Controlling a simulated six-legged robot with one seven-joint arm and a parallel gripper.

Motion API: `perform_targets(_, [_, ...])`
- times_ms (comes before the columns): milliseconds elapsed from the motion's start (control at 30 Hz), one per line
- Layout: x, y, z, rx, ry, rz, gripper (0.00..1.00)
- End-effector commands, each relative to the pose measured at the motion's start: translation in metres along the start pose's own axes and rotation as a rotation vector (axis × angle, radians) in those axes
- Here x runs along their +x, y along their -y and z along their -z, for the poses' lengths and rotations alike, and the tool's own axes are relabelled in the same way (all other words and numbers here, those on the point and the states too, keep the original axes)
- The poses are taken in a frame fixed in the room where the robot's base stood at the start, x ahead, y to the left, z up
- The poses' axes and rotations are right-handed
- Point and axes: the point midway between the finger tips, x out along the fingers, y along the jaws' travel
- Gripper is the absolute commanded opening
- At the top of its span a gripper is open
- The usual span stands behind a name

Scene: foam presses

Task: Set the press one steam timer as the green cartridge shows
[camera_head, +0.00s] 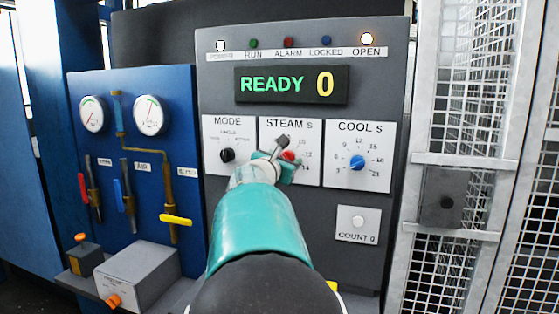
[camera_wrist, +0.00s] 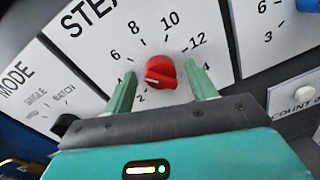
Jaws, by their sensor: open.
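The STEAM S dial panel (camera_head: 307,128) sits in the middle of the grey press face, between MODE and COOL S. Its red knob (camera_head: 289,156) is partly covered by my gripper (camera_head: 276,160) in the head view. In the wrist view the red knob (camera_wrist: 161,72) lies between the two green fingers of my open gripper (camera_wrist: 159,70). A gap shows on either side of it. A small pale mark shows on the knob's lower left, toward the low numbers; its exact setting is unclear. No green cartridge is in view.
The display (camera_head: 291,86) reads READY 0, and the OPEN lamp (camera_head: 367,39) glows. The black MODE knob (camera_head: 227,155) and blue COOL knob (camera_head: 357,162) flank the steam dial. A blue gauge panel (camera_head: 180,90) stands left, a mesh guard (camera_head: 470,90) right.

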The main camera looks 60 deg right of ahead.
Motion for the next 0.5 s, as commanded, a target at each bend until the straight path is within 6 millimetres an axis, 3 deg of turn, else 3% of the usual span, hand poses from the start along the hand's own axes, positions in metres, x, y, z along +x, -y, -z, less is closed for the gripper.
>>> perform_targets(133, [-0.0002, 0.0001, -0.0003, 0.0, 0.0, 0.0, 0.56])
perform_targets(367, [-0.0004, 0.0001, -0.0003, 0.0, 0.0, 0.0, 0.13])
perform_targets(500, [-0.0005, 0.0, -0.0003, 0.002, 0.0, 0.0, 0.13])
